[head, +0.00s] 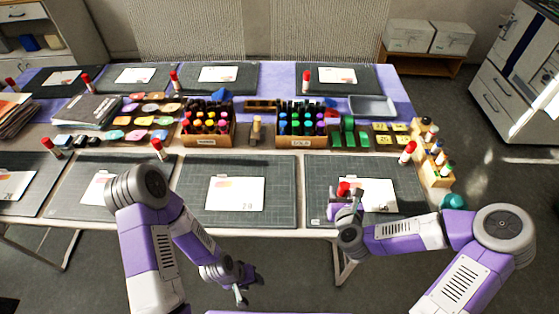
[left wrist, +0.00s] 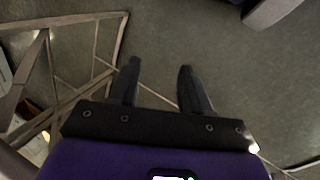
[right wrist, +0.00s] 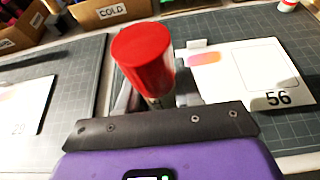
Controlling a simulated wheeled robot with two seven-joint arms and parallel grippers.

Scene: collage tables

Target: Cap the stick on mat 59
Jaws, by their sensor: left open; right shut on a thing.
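My right gripper (head: 343,206) is low over the front right mat (head: 318,170), shut on a red-topped stick (head: 343,188). In the right wrist view the stick's red top (right wrist: 145,55) stands up from between the fingers, with a little pale body below; the fingers are mostly hidden. The card (right wrist: 250,75) beside it seems to read 56. Another stick (head: 407,152) with a red cap stands at that mat's back right corner. My left gripper (head: 245,290) is open and empty, off the table's front edge; its fingers (left wrist: 160,66) are over bare floor.
The middle front mat (head: 280,200) holds only a card (head: 236,194). Marker boxes (head: 302,142) stand behind it, and a wooden rack of bottles (head: 433,170) stands at the right. More red-capped sticks (head: 158,149) stand on other mats.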

